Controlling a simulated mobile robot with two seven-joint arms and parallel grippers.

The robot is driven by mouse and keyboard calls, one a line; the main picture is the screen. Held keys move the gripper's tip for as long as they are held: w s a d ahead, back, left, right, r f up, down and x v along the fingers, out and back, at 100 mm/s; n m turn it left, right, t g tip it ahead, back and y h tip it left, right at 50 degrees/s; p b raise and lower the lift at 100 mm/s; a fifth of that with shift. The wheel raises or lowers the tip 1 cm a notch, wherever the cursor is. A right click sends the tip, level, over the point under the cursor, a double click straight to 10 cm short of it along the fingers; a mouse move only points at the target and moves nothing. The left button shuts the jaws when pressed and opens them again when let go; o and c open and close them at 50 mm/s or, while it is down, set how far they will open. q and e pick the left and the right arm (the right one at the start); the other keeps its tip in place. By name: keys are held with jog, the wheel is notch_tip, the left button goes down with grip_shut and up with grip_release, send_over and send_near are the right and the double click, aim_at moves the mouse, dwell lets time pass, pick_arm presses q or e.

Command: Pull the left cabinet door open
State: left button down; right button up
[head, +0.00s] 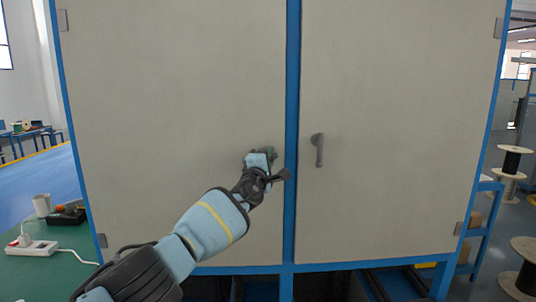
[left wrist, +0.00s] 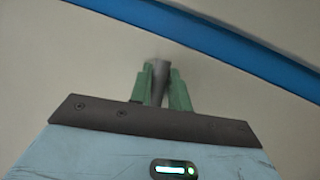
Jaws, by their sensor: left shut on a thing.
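The left cabinet door (head: 175,90) is a large beige panel in a blue frame, and it looks shut in the head view. My left gripper (head: 272,155) is at its right edge, beside the blue centre post (head: 292,90). In the left wrist view, the green fingers of my left gripper (left wrist: 161,88) are closed around the grey door handle (left wrist: 160,72). In the head view the gripper hides most of that handle. The right cabinet door (head: 400,90) also looks shut, with its grey handle (head: 318,149) free. My right gripper is not in view.
A green table (head: 45,275) with a white power strip (head: 30,247), a cup (head: 42,205) and a dark device (head: 66,216) stands at the left. Cable spools (head: 512,160) stand at the right.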

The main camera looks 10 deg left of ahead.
pick_arm(q)
jog(key=shift+a+r+m, duration=0.15)
jog(key=shift+r+m, duration=0.15)
jog(key=shift+m, duration=0.1)
jog(key=shift+g, duration=0.3)
jog(key=shift+f, duration=0.1)
jog(key=shift+f, duration=0.1)
